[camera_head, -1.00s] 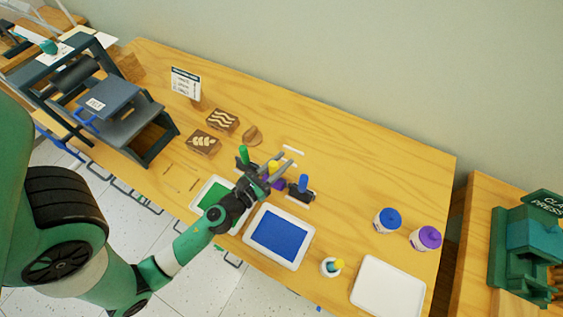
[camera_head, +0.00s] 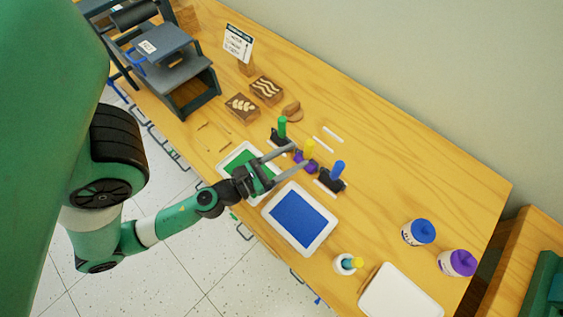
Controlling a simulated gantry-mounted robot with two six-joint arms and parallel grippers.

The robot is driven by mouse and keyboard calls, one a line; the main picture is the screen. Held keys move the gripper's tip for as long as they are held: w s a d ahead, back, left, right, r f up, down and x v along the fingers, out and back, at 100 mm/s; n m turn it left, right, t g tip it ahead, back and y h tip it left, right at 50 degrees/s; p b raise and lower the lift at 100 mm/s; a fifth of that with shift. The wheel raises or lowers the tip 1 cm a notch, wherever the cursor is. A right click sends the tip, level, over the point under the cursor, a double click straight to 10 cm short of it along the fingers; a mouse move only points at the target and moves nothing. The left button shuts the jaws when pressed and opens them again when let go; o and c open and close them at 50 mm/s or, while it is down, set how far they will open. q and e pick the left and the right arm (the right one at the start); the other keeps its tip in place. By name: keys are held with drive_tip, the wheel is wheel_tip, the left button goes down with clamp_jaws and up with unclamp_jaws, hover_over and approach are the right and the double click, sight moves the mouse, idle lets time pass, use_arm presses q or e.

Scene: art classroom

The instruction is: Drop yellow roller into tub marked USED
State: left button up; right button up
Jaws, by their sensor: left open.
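My left gripper (camera_head: 300,158) is open and empty. Its two long fingers point at this roller, with the tips close to its purple base; whether they touch cannot be told. A small white tub (camera_head: 342,268) with a yellow and teal item in it stands near the front edge, right of the blue tray. No USED marking is readable on it. My right gripper is not in view.
A green-handled roller (camera_head: 282,127) and a blue-handled roller (camera_head: 337,170) stand close on either side. A blue ink tray (camera_head: 277,236), a green ink tray (camera_head: 228,164) and an empty white tray (camera_head: 378,304) lie along the front. Blue-lidded (camera_head: 419,232) and purple-lidded (camera_head: 457,263) jars stand right.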

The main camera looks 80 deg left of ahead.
use_arm(q)
drive_tip(key=shift+s+d+f+b, duration=0.2)
drive_tip(key=shift+s+d+b, duration=0.25)
drive_tip(key=shift+s, duration=0.2)
drive_tip(key=shift+s+d+f+b, duration=0.15)
drive_tip(key=shift+s+d+b, duration=0.2)
drive_tip(key=shift+s, duration=0.25)
drive_tip(key=shift+s+r, duration=0.2)
drive_tip(key=shift+s, duration=0.1)
drive_tip(key=shift+s+r, duration=0.1)
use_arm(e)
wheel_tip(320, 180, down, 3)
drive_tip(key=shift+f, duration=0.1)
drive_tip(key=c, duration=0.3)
use_arm(q)
drive_tip(key=shift+r, duration=0.2)
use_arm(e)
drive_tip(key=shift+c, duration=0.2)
